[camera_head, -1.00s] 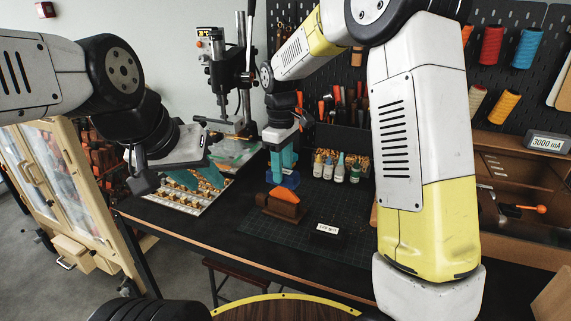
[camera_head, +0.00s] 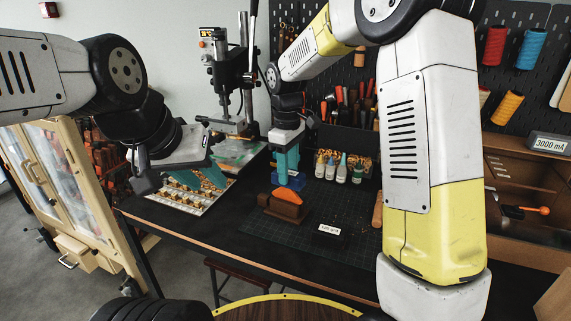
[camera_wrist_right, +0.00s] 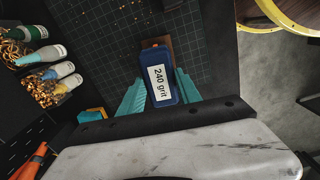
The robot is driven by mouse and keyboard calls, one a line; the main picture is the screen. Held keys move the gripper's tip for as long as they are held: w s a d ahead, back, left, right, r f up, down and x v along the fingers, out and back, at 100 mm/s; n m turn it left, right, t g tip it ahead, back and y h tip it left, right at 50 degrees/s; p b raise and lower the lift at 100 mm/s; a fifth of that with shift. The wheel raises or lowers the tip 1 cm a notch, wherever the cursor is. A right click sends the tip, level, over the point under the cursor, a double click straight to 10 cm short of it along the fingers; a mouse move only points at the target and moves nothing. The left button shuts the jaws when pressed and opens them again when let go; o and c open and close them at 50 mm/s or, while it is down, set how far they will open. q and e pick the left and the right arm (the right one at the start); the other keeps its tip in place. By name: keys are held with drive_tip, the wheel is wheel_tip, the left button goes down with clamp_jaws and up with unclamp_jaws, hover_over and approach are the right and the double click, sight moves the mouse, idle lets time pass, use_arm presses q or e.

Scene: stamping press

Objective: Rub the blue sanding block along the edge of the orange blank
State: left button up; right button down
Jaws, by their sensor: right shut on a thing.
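The orange blank (camera_head: 287,196) stands in a brown holder (camera_head: 284,208) on the bench, its curved upper edge showing. My right gripper (camera_head: 289,172) points down just behind it, shut on the blue sanding block (camera_head: 296,183). The block is partly hidden by the blank, and I cannot tell whether they touch. In the right wrist view the block (camera_wrist_right: 172,99) sits between the teal fingers, its "240 grit" label facing the camera. My left gripper (camera_head: 200,179) is open and empty above the tray at the left.
A tray of small parts (camera_head: 187,205) lies under my left gripper. Several small bottles (camera_head: 340,170) stand behind and right of the holder. A small label block (camera_head: 327,231) sits on the green cutting mat (camera_head: 270,231). A drill-press-like machine (camera_head: 232,75) stands at the back left.

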drive_tip(key=shift+w+a, duration=0.4)
drive_tip(key=shift+a, duration=0.35)
drive_tip(key=shift+d, duration=0.1)
drive_tip(key=shift+s+d, duration=0.4)
drive_tip(key=shift+d, duration=0.25)
idle(0.7)
drive_tip(key=shift+w+a, duration=0.4)
drive_tip(key=shift+a, duration=0.35)
drive_tip(key=shift+d, duration=0.1)
drive_tip(key=shift+s+d, duration=0.4)
drive_tip(key=shift+d, duration=0.25)
